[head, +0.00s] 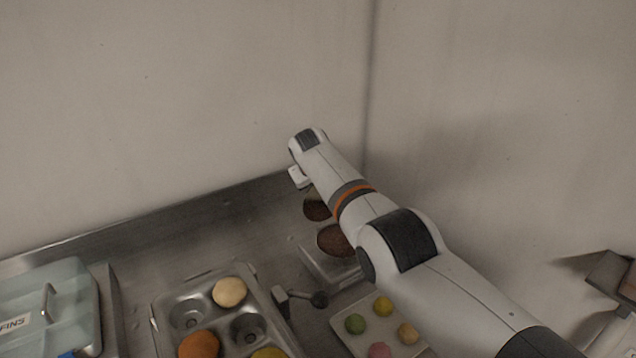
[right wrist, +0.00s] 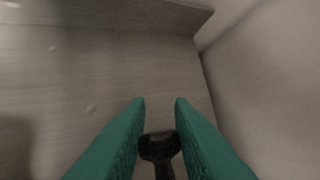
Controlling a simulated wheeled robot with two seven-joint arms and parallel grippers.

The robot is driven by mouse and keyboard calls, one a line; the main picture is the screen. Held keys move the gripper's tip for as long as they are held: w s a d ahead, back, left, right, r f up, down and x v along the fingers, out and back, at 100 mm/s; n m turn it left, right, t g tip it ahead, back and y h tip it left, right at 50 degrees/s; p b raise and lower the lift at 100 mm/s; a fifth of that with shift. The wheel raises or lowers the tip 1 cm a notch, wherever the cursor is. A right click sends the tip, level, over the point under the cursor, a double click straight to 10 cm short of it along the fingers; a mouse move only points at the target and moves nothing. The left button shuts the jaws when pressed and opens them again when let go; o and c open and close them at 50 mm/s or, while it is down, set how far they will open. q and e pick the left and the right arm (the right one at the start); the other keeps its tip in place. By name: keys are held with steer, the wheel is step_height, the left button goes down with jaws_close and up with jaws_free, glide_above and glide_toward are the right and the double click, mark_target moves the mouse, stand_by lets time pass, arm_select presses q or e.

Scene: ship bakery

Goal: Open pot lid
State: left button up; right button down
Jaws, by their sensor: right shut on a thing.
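My right arm reaches over the counter in the head view, and its fingers are hidden there behind its own links. In the right wrist view the green fingers of my right gripper (right wrist: 161,101) are shut on a dark knob (right wrist: 160,146) with a narrow stem. Whether it is the pot lid's knob I cannot tell. Two brown rounded shapes show beside my arm in the head view: an upper one (head: 317,206) below my wrist and a lower one (head: 334,240). Both are partly covered, and I cannot tell which is lid or pot. My left gripper is not in view.
A muffin tin (head: 160,318) with colored balls stands at lower middle. A black-knobbed metal lever (head: 294,297) is right of it. A pale tray (head: 347,312) holds several small balls. A clear-lidded box (head: 50,278) is at left. Walls close off the back and right.

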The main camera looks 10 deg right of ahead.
steer(key=shift+s+a+f, duration=0.15)
steer(key=shift+s+f, duration=0.1)
steer(key=shift+f, duration=0.35)
steer(key=c, duration=1.5)
jaws_free()
steer(key=shift+o, duration=1)
steer(key=shift+w+a+r, duration=0.1)
steer(key=shift+w+r, duration=0.1)
steer(key=shift+r, duration=0.15)
